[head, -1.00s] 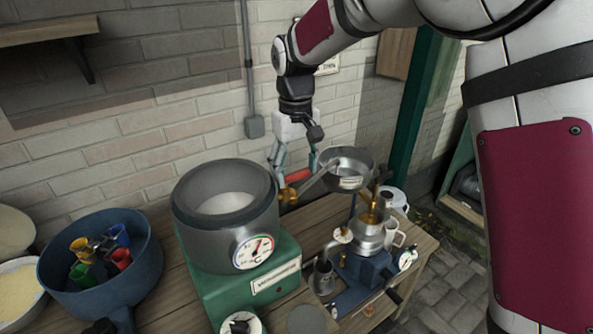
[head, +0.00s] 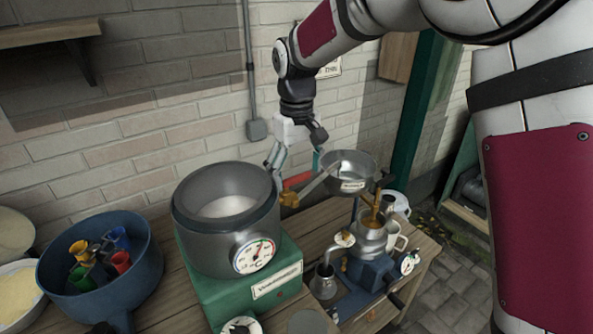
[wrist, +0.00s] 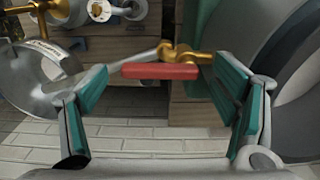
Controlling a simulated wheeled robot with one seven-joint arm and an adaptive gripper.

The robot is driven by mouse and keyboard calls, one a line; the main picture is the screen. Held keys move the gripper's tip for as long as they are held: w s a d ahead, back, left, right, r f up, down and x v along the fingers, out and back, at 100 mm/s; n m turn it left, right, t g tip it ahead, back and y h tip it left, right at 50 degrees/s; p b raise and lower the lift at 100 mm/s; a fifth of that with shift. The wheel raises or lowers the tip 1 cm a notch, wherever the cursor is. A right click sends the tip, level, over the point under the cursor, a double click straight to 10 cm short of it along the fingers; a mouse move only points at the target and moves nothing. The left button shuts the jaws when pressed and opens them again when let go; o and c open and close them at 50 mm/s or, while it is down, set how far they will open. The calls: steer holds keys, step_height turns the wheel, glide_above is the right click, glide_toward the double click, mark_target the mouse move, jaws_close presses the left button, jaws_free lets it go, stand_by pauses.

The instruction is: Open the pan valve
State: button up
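The pan valve is a brass body (head: 289,199) with a red lever handle (head: 297,180), between the big grey vat (head: 192,235) and the small metal pan (head: 350,184). In the wrist view the red handle (wrist: 160,71) lies crosswise, with the brass body (wrist: 187,54) just beyond its right part. My gripper (head: 295,167) is above and behind the handle, pointing down. In the wrist view my gripper (wrist: 162,88) is open, its teal pads apart on either side of the handle. The left pad is clear of the handle; whether the right one touches is unclear.
The vat stands on a green base (head: 290,255) with a dial (head: 255,255). A separator (head: 372,272) with a brass part stands below the pan. A blue tub (head: 60,290) of coloured pieces is at left. The brick wall (head: 150,130) is close behind my gripper.

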mark_target(296, 176)
steer(key=shift+r, duration=0.1)
step_height(296, 176, up, 12)
stand_by(0.5)
steer(key=s+d+r+m+t, duration=0.1)
steer(key=s+d+r+m, duration=0.1)
steer(key=s+d, duration=0.5)
steer(key=s+d+r+m+t, duration=0.1)
steer(key=s+d+r+t, duration=0.15)
steer(key=s+d, duration=0.4)
steer(key=s+d+f+m+t, duration=0.1)
steer(key=s+d+f+m, duration=0.1)
steer(key=s, duration=0.5)
steer(key=s+d+f+m, duration=0.2)
steer(key=s+d+f, duration=0.2)
steer(key=s, duration=0.4)
steer(key=shift+d+f+t, duration=0.25)
steer(key=shift+f+t, duration=0.05)
steer(key=shift+t, duration=0.05)
